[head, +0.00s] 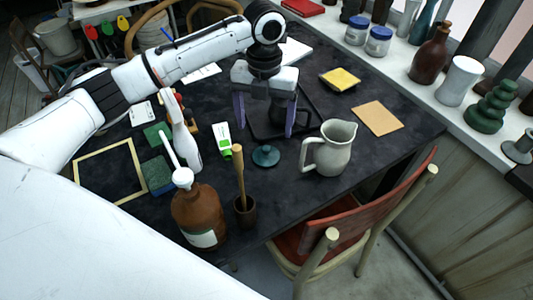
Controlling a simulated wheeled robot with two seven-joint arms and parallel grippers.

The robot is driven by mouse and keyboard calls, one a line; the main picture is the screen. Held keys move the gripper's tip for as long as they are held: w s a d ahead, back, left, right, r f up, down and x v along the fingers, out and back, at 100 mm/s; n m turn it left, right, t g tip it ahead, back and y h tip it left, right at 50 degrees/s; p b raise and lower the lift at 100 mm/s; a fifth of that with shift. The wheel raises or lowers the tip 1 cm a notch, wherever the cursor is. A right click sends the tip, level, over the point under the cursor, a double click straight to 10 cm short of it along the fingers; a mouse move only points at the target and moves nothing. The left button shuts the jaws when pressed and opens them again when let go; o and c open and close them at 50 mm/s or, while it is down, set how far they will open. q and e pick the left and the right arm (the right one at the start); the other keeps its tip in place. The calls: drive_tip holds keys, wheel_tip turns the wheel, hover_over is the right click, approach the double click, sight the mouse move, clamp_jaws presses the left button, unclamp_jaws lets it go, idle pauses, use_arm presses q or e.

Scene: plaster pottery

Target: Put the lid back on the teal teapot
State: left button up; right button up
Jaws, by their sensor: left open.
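A small round teal lid (266,156) with a knob lies on the dark table, in front of a black tray. My left gripper (264,122) points down over the tray, behind the lid and apart from it. Its two purple fingers are spread wide, with nothing clearly held between them. A dark rounded shape (283,108) shows behind the fingers, mostly hidden by the gripper; I cannot tell whether it is the teal teapot. No other teapot shows clearly. My right gripper is out of view.
A grey-green pitcher (333,150) stands right of the lid. Left of it are a wooden-handled tool in a brown cup (245,211), a white-and-green tube (225,140), a brown pump bottle (199,213) and a white bottle (185,140). A red chair (330,222) stands at the front edge.

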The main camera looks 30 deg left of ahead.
sight(266, 148)
use_arm(q)
drive_tip(key=shift+f, duration=1.95)
drive_tip(key=shift+s+d+f, duration=0.1)
drive_tip(key=shift+d+f, duration=0.05)
drive_tip(key=shift+f, duration=1.15)
drive_tip(key=shift+s+d+f, duration=0.1)
drive_tip(key=shift+d+f, duration=0.05)
drive_tip(key=shift+f, duration=1.15)
drive_tip(key=shift+c, duration=0.2)
drive_tip(key=c, duration=1.2)
drive_tip(key=shift+r, duration=0.1)
